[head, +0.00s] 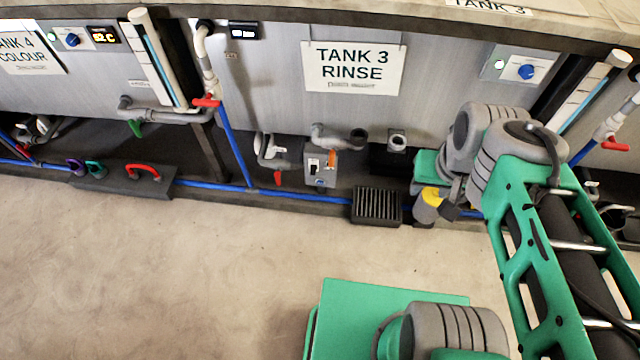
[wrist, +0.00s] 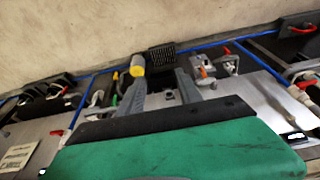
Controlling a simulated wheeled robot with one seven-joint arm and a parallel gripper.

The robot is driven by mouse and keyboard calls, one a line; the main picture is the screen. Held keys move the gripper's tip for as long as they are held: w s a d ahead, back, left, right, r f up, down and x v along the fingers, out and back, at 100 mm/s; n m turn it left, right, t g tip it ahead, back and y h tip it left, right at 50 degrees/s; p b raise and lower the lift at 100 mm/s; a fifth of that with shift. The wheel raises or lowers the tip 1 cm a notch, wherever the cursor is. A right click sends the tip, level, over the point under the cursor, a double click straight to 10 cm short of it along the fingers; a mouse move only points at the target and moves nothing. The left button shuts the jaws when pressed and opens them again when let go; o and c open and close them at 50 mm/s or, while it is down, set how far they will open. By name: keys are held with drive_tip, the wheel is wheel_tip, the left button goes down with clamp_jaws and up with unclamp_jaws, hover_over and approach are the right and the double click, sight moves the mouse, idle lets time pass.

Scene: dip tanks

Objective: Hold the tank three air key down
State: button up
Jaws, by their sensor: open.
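The tank three front panel carries the "TANK 3 RINSE" sign (head: 353,67). Below it, a small grey block with a dark round face (head: 396,141) stands near the tank's foot; I cannot tell whether this is the air key. In the wrist view a grey block with a dark spot (wrist: 168,96) shows between my fingers. A grey control box (head: 320,167) with a black switch, an orange part and a blue button is further left; it also shows in the wrist view (wrist: 204,68). My gripper (wrist: 158,80) is open, nothing in it; its fingers are largely hidden in the head view.
A dark floor grate (head: 376,207) lies before the tank. A yellow-collared grey part (head: 430,205) is close to my gripper. A blue pipe (head: 300,197) runs along the tank foot. A blue knob (head: 526,71) is on the upper panel. The floor at left is clear.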

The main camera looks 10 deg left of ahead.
clamp_jaws()
idle(0.3)
idle(1.3)
